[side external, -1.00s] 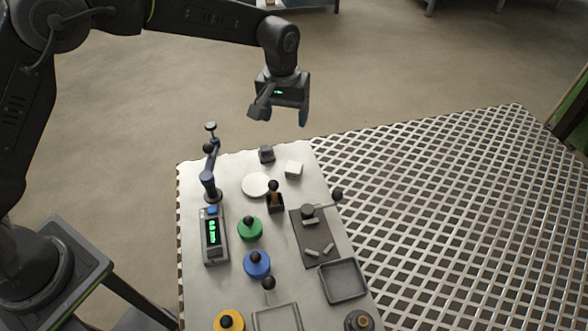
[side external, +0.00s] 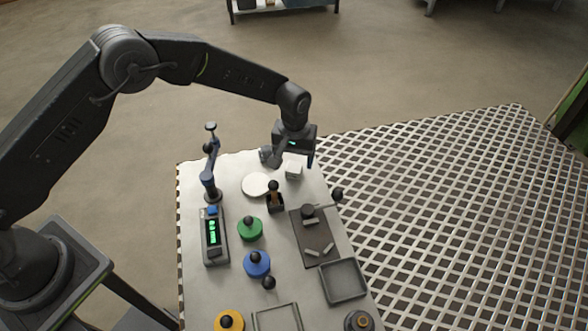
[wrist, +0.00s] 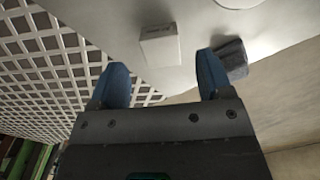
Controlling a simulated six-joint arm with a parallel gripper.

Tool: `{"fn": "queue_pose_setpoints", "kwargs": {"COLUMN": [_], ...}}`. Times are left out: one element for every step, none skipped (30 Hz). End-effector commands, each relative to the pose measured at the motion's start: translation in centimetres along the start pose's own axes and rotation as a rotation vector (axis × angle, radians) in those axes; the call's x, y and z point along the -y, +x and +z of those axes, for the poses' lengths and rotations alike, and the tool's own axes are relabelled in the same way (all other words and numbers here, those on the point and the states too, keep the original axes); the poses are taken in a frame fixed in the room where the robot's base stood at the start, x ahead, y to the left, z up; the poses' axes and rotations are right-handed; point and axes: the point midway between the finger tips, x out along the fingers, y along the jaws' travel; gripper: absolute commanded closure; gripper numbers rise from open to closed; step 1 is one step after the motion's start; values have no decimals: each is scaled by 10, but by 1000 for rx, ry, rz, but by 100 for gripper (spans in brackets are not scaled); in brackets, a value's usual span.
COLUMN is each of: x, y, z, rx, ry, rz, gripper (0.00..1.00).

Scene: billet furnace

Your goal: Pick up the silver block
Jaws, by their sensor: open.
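A pale block (side external: 293,172), whitish to silver, sits at the far right of the grey work plate. In the wrist view the pale block (wrist: 160,46) lies ahead of and roughly between the fingertips. My gripper (side external: 295,160) hangs low just behind it in the side view. Its two blue fingers (wrist: 162,70) are spread apart with nothing held between them. A darker grey block (wrist: 233,58) is beside the right finger in the wrist view; I cannot tell whether they touch.
A white disc (side external: 256,185) and a dark joystick (side external: 274,200) stand near the pale block. A blue lever fixture (side external: 210,170) rises at the left. A dark plate with small metal pieces (side external: 306,232) lies nearer the front. Open metal grating (side external: 430,220) extends right.

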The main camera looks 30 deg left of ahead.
Motion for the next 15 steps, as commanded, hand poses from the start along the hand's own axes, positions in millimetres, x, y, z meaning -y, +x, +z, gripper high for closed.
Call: {"fn": "queue_pose_setpoints", "kwargs": {"x": [1, 2, 2, 2, 2, 2, 2, 2, 2, 2, 2, 2, 2, 2, 2], "y": [10, 15, 21, 25, 29, 33, 36, 38, 40, 40, 41, 41, 41, 41, 41], "z": [0, -1, -2, -2, -2, -2, -2, -2, -2, -2, -2, -2, -2, -2, -2], "rx": [3, 3, 4, 3, 2, 2, 1, 1, 1, 1, 1, 0, 0, 0, 0], "ry": [0, 0, 0, 0, 0, 0, 0, 0, 0, 0, 0, 0, 0, 0, 0], "rz": [-2, -2, -3, -2, -2, -1, -1, -1, -1, -1, 0, 0, 0, 0, 0], "gripper": [28, 28, 28, 28, 28, 28, 28, 28, 28, 28, 28, 28, 28, 28, 28]}}
